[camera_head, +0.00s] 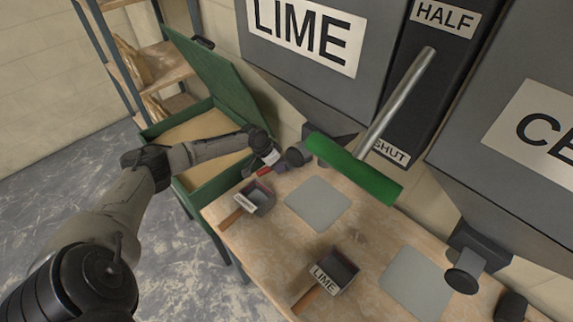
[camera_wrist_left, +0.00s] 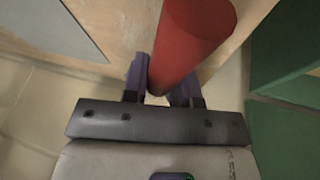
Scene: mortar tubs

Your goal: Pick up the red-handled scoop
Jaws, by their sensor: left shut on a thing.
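The red-handled scoop shows in the head view only as a bit of red handle (camera_head: 264,172) at the back left of the workbench. Its bowl cannot be made out. My left gripper (camera_head: 270,158) is at this handle, beneath the lime hopper. In the left wrist view the thick red handle (camera_wrist_left: 193,42) runs between the two fingers of my left gripper (camera_wrist_left: 162,90), which is shut on it. Whether the scoop touches the bench cannot be told. My right gripper is not in view.
Grey pads (camera_head: 318,203) lie there too. A green-handled lever (camera_head: 355,170) juts over the bench. An open green chest (camera_head: 205,180) stands left.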

